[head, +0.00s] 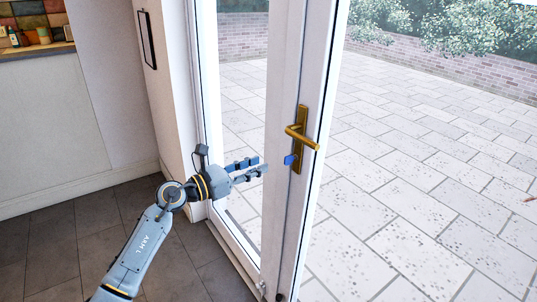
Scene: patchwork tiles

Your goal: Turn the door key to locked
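A door key with a blue head (290,159) sits in the lower part of the gold lock plate (302,119) on the white door (285,70). The gold lever handle (303,137) is just above it and points right. I cannot tell the key's exact angle at this size. My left gripper (263,165) is left of the key, about level with it, with its fingers pointing toward it. A small gap shows between its fingertips, and it looks open and empty. It appears apart from the key. My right gripper is not in view.
A white wall with a dark-framed panel (147,39) stands left of the door. A counter (38,49) with small items is at the far left. Dark floor tiles (60,240) lie inside. Pale paving (420,180) and a brick wall (450,64) show outside.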

